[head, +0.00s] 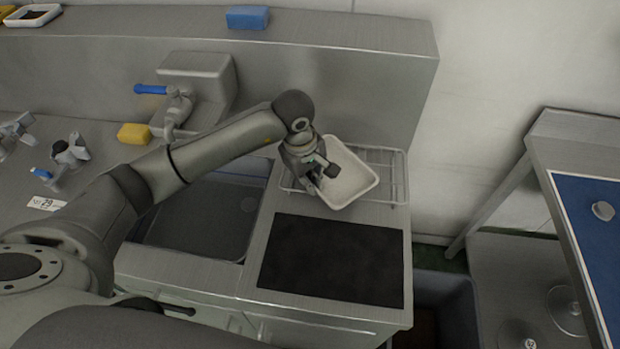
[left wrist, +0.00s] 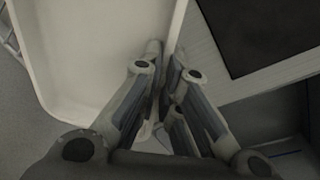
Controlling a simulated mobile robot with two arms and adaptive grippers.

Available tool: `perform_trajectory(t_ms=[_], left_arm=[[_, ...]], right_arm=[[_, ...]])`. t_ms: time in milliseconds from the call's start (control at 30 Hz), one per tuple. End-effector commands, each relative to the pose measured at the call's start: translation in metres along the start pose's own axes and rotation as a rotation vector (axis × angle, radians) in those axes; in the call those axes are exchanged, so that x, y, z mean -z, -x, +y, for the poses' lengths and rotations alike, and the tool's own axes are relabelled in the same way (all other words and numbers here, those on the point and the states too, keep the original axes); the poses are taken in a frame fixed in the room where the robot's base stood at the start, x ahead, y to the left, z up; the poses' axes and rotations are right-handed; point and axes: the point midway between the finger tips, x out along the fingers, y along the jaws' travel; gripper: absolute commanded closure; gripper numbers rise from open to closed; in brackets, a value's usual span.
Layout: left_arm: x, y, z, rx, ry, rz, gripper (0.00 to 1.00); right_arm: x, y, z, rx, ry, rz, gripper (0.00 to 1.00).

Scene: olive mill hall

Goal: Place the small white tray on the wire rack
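The small white tray (head: 349,180) is held by my left gripper (head: 323,174) over the wire rack (head: 397,182). In the head view it looks turned at an angle to the rack and covers much of it. In the left wrist view the tray (left wrist: 92,50) fills the upper left. My left gripper (left wrist: 166,55) is shut on the tray's rim there, with the fingers close together at its edge. Whether the tray's underside touches the rack is hidden. My right gripper is not in view.
A black mat (head: 332,260) lies on the counter in front of the rack. The sink (head: 205,220) is left of it, with a tap (head: 177,105) behind. A yellow sponge (head: 134,133) lies near the tap. A blue sponge (head: 247,17) lies on the back ledge.

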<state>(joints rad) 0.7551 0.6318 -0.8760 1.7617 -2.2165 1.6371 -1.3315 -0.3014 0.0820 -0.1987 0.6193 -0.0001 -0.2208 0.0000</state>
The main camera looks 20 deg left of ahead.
Motion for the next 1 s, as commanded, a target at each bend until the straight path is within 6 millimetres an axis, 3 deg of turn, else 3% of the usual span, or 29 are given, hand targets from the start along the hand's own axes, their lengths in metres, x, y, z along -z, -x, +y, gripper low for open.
perform_trajectory(t_ms=[133,567,1000], left_arm=[[0.000,0.001,0.000,0.000,0.000,0.000,0.73],[0.000,0.006,0.001,-0.001,0.000,0.001,0.73],[0.001,0.092,0.001,-0.004,0.000,0.004,0.73]], right_arm=[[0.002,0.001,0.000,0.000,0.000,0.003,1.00],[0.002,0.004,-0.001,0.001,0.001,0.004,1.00],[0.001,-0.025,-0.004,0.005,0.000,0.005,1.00]])
